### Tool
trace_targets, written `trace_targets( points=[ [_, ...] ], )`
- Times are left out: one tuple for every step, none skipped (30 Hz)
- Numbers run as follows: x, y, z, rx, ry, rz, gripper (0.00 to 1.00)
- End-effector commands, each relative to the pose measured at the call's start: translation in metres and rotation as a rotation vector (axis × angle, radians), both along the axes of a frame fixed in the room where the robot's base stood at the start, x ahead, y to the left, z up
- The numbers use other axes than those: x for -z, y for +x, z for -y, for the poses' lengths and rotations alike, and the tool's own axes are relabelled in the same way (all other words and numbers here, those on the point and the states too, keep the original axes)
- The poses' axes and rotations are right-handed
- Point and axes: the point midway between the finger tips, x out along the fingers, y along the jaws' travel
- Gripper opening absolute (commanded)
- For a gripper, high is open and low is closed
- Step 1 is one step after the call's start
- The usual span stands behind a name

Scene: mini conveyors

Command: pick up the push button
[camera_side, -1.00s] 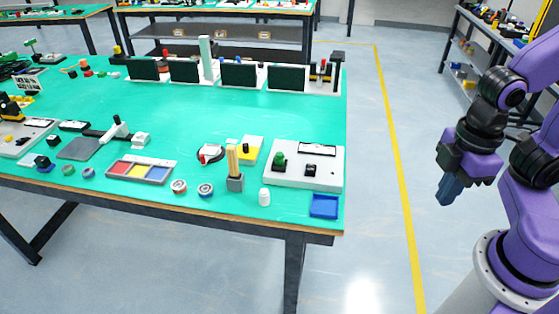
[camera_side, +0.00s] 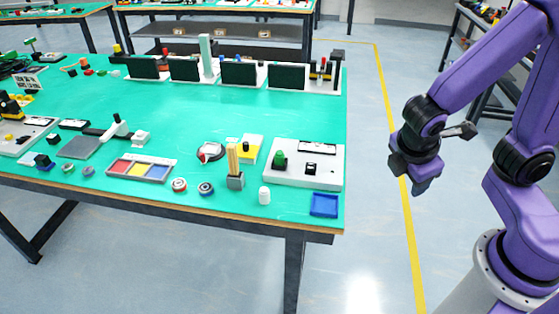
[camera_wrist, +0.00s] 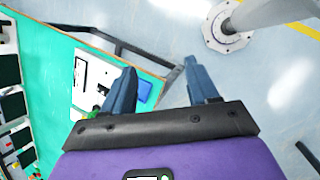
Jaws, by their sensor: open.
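I cannot tell for sure which small part is the push button. Candidates on the green table in the side view are a small round red-and-white piece (camera_side: 180,185) and a round blue-and-dark piece (camera_side: 206,188) near the front edge. A green knob-like part (camera_side: 280,160) stands on a white board (camera_side: 265,178). My gripper (camera_side: 424,187) is in the air right of the table, well apart from all of these. In the wrist view its two blue fingers (camera_wrist: 162,88) are spread with nothing between them.
A blue tray (camera_side: 324,205) lies at the table's front right corner; it also shows in the wrist view (camera_wrist: 145,91). The floor between table and arm is clear.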

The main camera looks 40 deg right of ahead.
Motion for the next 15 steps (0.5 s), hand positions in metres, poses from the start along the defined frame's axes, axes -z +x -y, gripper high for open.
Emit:
trace_targets(
  points=[
    [0.005, 0.013, -0.002, -0.033, -0.078, 0.008, 0.59],
    [0.008, 0.021, -0.002, -0.053, -0.121, 0.015, 0.59],
    [0.01, 0.031, -0.003, -0.08, -0.178, 0.025, 0.59],
    [0.012, 0.039, -0.005, -0.1, -0.219, 0.033, 0.59],
    [0.015, 0.046, -0.006, -0.122, -0.262, 0.04, 0.59],
    [0.017, 0.057, -0.008, -0.151, -0.314, 0.051, 0.59],
    [0.019, 0.064, -0.01, -0.172, -0.355, 0.059, 0.59],
    [0.022, 0.072, -0.012, -0.194, -0.395, 0.068, 0.59],
    [0.025, 0.081, -0.015, -0.225, -0.448, 0.078, 0.59],
    [0.027, 0.089, -0.017, -0.249, -0.486, 0.085, 0.59],
    [0.03, 0.096, -0.02, -0.273, -0.524, 0.094, 0.59],
    [0.033, 0.105, -0.024, -0.307, -0.575, 0.104, 0.59],
    [0.036, 0.112, -0.027, -0.331, -0.611, 0.112, 0.59],
    [0.039, 0.119, -0.031, -0.357, -0.648, 0.121, 0.59],
    [0.043, 0.128, -0.036, -0.392, -0.694, 0.132, 0.59]
  ],
)
